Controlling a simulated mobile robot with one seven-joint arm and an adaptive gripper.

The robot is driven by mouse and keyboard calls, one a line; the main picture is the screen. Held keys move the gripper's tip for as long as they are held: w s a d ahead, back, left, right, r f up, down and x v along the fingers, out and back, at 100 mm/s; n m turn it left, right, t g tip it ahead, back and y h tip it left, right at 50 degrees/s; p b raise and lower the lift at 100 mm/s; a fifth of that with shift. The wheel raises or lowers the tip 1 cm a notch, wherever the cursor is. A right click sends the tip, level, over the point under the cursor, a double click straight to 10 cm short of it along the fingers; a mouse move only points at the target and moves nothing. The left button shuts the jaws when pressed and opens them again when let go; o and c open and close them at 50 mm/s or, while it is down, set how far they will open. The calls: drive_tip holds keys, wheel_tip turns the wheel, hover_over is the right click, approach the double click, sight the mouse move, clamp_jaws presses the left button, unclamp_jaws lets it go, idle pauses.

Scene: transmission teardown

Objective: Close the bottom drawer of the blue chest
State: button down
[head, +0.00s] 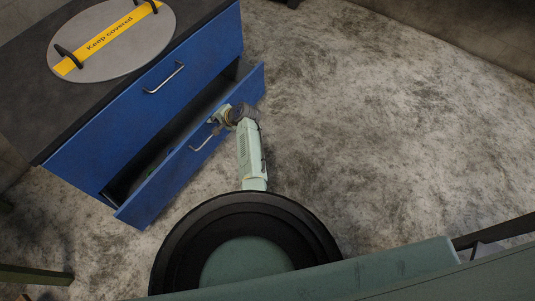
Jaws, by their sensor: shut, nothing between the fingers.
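The blue chest (85,155) stands at the upper left with a dark top. Its bottom drawer (160,194) is pulled out part way, and a dark gap shows behind its blue front. The drawer has a metal bar handle (203,140). The upper drawer (140,108) looks flush with the chest. My gripper (214,118) is shut and empty, near the top edge of the bottom drawer's front, right of the handle's upper end. I cannot tell whether it touches the drawer. My wrist hides part of the drawer front.
A round grey lid (90,60) with a yellow "Keep covered" strip (108,37) and two black handles lies on the chest top. The mottled grey floor (380,120) is clear to the right. A dark green bar (35,275) shows at the lower left.

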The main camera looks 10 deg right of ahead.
drive_tip(key=w+a+b, duration=0.5)
drive_tip(key=w+a, duration=0.3)
idle(0.4)
